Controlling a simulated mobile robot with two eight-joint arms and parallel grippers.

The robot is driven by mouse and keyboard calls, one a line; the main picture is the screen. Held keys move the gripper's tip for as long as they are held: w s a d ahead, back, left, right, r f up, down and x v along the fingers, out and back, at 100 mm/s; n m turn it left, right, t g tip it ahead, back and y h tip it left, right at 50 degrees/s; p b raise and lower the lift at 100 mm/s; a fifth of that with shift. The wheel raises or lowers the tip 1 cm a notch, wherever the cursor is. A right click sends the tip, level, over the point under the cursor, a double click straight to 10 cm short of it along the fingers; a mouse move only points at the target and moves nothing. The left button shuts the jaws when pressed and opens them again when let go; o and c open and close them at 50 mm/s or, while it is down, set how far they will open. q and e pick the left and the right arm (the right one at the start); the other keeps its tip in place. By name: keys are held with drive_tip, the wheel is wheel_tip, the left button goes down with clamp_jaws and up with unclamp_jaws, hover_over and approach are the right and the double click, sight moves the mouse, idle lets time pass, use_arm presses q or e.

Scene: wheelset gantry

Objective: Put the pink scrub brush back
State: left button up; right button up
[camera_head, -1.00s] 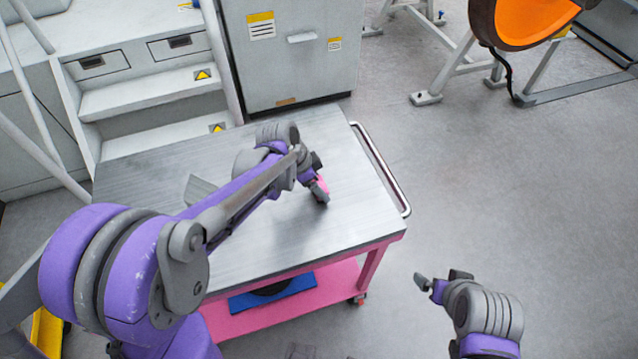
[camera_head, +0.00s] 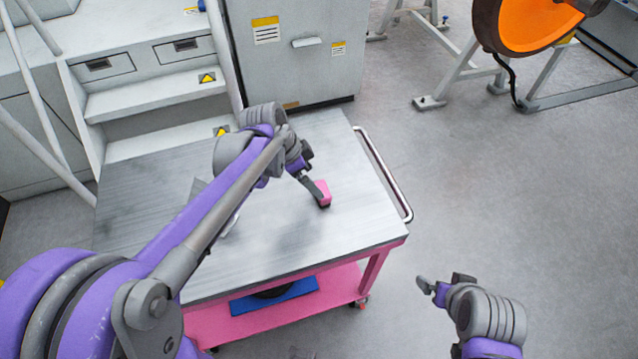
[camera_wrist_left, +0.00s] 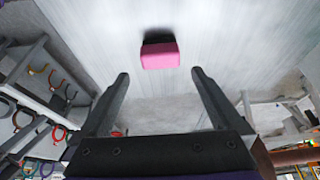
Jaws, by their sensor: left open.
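The pink scrub brush (camera_head: 321,192) lies on the metal top of the cart (camera_head: 270,235), toward its right side; it has a pink block and a dark side. In the left wrist view the brush (camera_wrist_left: 160,55) lies beyond the fingertips, roughly centred between them and apart from them. My left gripper (camera_head: 308,181) is close to the brush in the head view, its fingers partly hidden. In the left wrist view the left gripper (camera_wrist_left: 160,80) is open and empty. My right gripper (camera_head: 432,287) is over the floor at the lower right, away from the cart; its jaw gap is unclear.
The cart has a handle rail (camera_head: 385,175) on its right and a pink lower shelf holding a blue item (camera_head: 273,296). A grey object on the top is partly hidden behind my left arm. Steps (camera_head: 150,105) and a grey cabinet (camera_head: 292,50) stand behind.

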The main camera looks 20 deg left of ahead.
use_arm(q)
drive_tip(key=v, duration=0.5)
drive_tip(key=s+f+n+t+y, duration=0.1)
drive_tip(key=s+f+n+y, duration=0.1)
drive_tip(key=s+n, duration=0.3)
drive_tip(key=s+f+n+t+y, duration=0.1)
drive_tip(key=s+f+n+t, duration=0.1)
drive_tip(key=s+n, duration=0.4)
drive_tip(key=s+f, duration=0.1)
drive_tip(key=s, duration=0.4)
drive_tip(key=shift+s+a+f+y, duration=0.2)
drive_tip(key=shift+s+a+y, duration=0.05)
drive_tip(key=shift+a+y, duration=0.15)
drive_tip(key=shift+c, duration=0.2)
